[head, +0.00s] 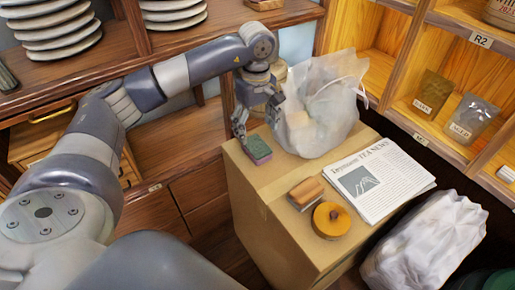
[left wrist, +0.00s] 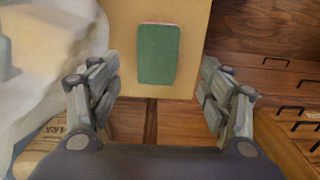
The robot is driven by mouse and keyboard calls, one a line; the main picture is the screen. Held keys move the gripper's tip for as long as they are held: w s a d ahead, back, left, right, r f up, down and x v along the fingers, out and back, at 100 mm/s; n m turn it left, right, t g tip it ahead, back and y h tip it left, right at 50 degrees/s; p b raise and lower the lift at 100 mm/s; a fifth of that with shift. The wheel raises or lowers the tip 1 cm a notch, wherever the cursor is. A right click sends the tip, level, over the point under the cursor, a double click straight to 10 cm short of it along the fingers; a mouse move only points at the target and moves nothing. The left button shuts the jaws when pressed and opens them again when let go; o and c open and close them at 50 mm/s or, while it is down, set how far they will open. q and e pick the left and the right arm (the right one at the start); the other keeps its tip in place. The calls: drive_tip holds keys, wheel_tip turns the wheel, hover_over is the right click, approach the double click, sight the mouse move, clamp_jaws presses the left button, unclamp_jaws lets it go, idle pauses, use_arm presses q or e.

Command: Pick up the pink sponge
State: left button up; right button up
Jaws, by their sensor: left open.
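The sponge (head: 257,150) has a green top and a pink-purple lower layer. It lies on the cardboard box (head: 262,212), near the box's left edge, in the head view. In the left wrist view the green top of the sponge (left wrist: 158,55) shows ahead, between the lines of the two fingers, with a thin pink edge at its far end. My left gripper (head: 257,123) is open and empty, just above and behind the sponge, pointing down. Its two fingers (left wrist: 158,88) stand wide apart in the wrist view. My right gripper is not in view.
A translucent plastic bag (head: 322,115) stands on the box close beside the gripper. A newspaper (head: 380,180), a wooden-backed block (head: 305,193) and a round orange-yellow object (head: 331,220) lie farther right and nearer. A white sack (head: 424,247) and wooden shelves (head: 455,85) are at right.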

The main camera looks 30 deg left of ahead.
sight(257, 145)
use_arm(q)
drive_tip(key=f, duration=0.6)
drive_tip(key=shift+w+a+f, duration=0.1)
drive_tip(key=shift+w+f, duration=0.1)
drive_tip(key=shift+f, duration=0.5)
drive_tip(key=c, duration=0.8)
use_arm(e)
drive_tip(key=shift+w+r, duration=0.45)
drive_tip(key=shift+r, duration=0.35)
use_arm(q)
drive_tip(key=shift+r, duration=0.1)
